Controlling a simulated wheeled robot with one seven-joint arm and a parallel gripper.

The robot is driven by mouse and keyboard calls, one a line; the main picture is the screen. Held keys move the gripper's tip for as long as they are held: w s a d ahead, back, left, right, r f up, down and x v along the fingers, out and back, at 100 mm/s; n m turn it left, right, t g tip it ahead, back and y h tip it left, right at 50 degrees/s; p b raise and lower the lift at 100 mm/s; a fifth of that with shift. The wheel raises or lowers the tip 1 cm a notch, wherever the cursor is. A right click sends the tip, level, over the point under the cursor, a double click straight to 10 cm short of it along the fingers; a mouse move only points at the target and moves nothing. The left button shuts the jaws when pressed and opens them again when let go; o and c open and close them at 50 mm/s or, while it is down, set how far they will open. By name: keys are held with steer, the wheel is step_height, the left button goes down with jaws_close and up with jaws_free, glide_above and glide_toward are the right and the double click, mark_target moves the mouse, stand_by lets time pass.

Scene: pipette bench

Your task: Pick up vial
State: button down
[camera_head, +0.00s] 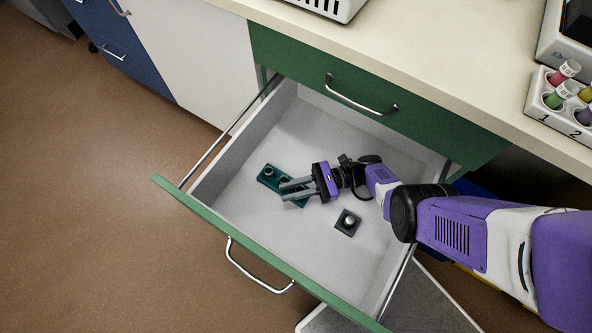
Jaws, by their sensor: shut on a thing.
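My gripper (284,190), with grey fingers and a purple palm, reaches into the open drawer (225,190) from the right. Its fingers lie over the right part of a dark teal rack (266,177) on the drawer floor. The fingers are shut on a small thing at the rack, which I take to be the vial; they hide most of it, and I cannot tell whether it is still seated. A round fitting or hole shows at the rack's uncovered left end.
A small dark square block (344,229) with a pale round top (350,221) stands just right of the gripper. The drawer walls and green front (240,252) surround it. A white rack (540,113) with several colour-capped vials stands on the counter (440,75).

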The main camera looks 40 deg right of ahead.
step_height(320, 180, up, 10)
steer(key=p, duration=0.8)
steer(key=w+d+r+m+t+h, duration=0.2)
steer(key=w+d+m+t+h, duration=0.5)
steer(key=w, duration=0.3)
steer(key=s+a+r+m+t+h+p, duration=0.1)
steer(key=s+a+r+m+t+h, duration=0.2)
steer(key=a+r+m+h, duration=0.3)
steer(key=s+r+h, duration=0.1)
steer(key=h, duration=0.2)
steer(key=shift+s+r+t, duration=0.3)
steer(key=shift+s, duration=0.05)
